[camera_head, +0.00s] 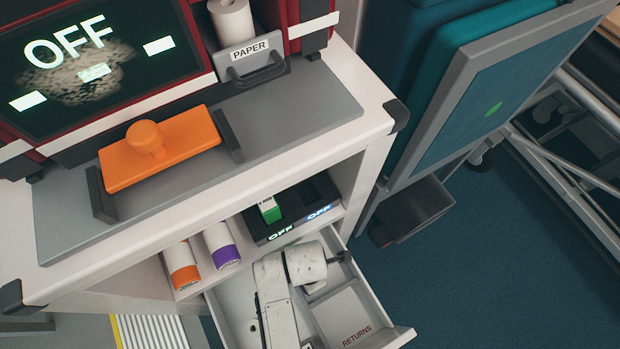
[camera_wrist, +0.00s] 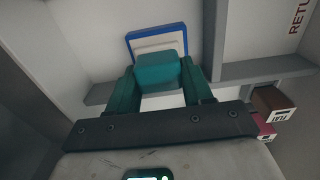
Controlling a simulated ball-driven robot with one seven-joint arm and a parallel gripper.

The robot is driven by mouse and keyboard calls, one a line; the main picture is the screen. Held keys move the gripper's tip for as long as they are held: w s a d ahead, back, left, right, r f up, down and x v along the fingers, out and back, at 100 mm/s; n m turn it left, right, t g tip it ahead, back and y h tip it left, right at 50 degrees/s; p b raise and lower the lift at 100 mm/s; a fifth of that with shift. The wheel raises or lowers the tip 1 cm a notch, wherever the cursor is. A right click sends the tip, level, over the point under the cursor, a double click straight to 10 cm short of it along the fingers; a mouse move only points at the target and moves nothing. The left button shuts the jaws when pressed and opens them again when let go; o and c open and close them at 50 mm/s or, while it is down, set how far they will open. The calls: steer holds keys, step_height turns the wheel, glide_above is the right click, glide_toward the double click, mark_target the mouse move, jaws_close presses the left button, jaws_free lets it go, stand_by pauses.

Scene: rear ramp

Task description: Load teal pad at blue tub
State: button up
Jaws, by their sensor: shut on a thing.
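In the wrist view my gripper (camera_wrist: 158,75) has its two green fingers closed on the sides of a small teal pad (camera_wrist: 158,68). The blue tub (camera_wrist: 130,38), with a blue rim and pale inside, lies just beyond the pad in a pale drawer. The pad overlaps the tub's near side in this view; I cannot tell whether they touch. In the head view my pale arm reaches into the drawer; the pad, the tub and my fingertips cannot be made out there.
The open drawer (camera_head: 395,333) has a divided section marked RETURNS. A brown box (camera_wrist: 272,103) and a pink one (camera_wrist: 263,127) are at lower right of the wrist view. Above the drawer are a black tray (camera_head: 262,236) and two white cylinders (camera_head: 181,262). Blue floor lies right.

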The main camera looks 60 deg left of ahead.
steer(key=shift+f+b, duration=0.35)
steer(key=shift+f, duration=0.15)
stand_by(0.5)
steer(key=shift+f, duration=0.15)
stand_by(1.4)
steer(key=shift+p, duration=0.35)
step_height(320, 180, up, 7)
steer(key=p, duration=0.7)
